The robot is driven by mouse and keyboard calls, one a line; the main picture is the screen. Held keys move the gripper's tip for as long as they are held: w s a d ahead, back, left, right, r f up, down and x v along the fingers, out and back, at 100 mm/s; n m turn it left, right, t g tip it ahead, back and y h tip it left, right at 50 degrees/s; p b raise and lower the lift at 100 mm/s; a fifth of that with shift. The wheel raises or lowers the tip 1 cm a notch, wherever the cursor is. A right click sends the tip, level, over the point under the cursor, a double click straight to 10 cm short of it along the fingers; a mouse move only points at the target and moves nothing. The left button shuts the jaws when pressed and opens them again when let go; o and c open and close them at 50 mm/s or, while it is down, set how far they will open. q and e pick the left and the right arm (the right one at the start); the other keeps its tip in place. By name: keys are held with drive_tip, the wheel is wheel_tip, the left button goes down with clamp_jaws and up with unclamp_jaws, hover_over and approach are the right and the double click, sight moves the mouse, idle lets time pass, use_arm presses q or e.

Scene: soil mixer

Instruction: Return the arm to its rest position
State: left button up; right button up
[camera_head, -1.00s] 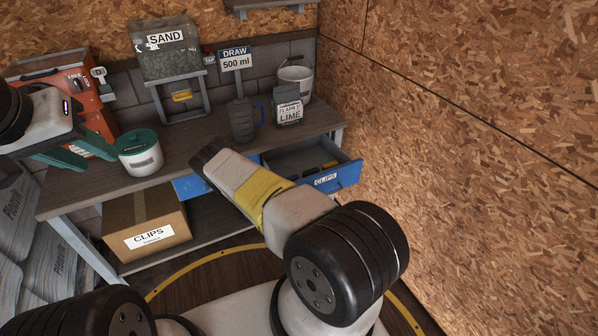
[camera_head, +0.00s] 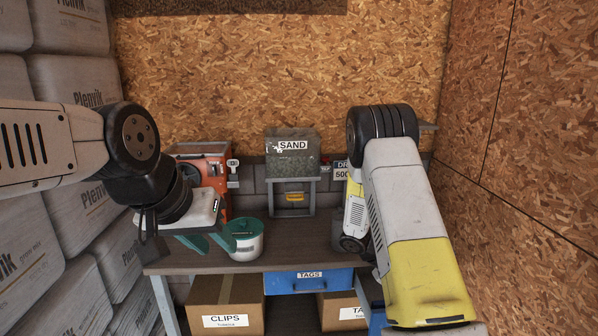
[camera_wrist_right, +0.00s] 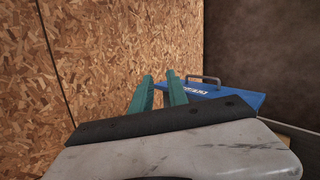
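My left gripper (camera_head: 206,243) hangs at the left in the head view, with its two teal fingers apart. It is beside the white tub with a teal lid (camera_head: 246,245); I cannot tell whether they touch. My right arm, white and yellow, stands raised on the right side of the head view, with its forearm pointing down towards the camera. The right gripper is hidden there. In the right wrist view the right gripper (camera_wrist_right: 159,88) shows two teal fingers with a narrow empty gap, near a blue drawer front (camera_wrist_right: 222,90).
The workbench (camera_head: 200,260) carries an orange machine (camera_head: 205,165) and a SAND bin (camera_head: 291,150). The TAGS drawer (camera_head: 308,281) is under the top. A CLIPS box (camera_head: 225,306) stands below. Stacked sacks (camera_head: 80,215) line the left; a chipboard wall (camera_head: 540,190) bounds the right.

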drive_tip(key=s+a+r+t+y, duration=0.2)
drive_tip(key=s+a+r+y, duration=0.2)
drive_tip(key=r, duration=0.6)
drive_tip(key=s+a+r+t+y, duration=0.3)
drive_tip(key=s+a+r+y, duration=0.1)
drive_tip(key=s+a+r, duration=0.4)
drive_tip(key=s+a+r+m+t+y, duration=0.1)
drive_tip(key=s+a+r+t+y, duration=0.1)
drive_tip(key=s+a+r+y, duration=0.2)
drive_tip(key=s+a+r, duration=0.3)
drive_tip(key=s+r, duration=0.1)
drive_tip(key=r, duration=0.3)
drive_tip(key=shift+r+t, duration=0.4)
idle(2.4)
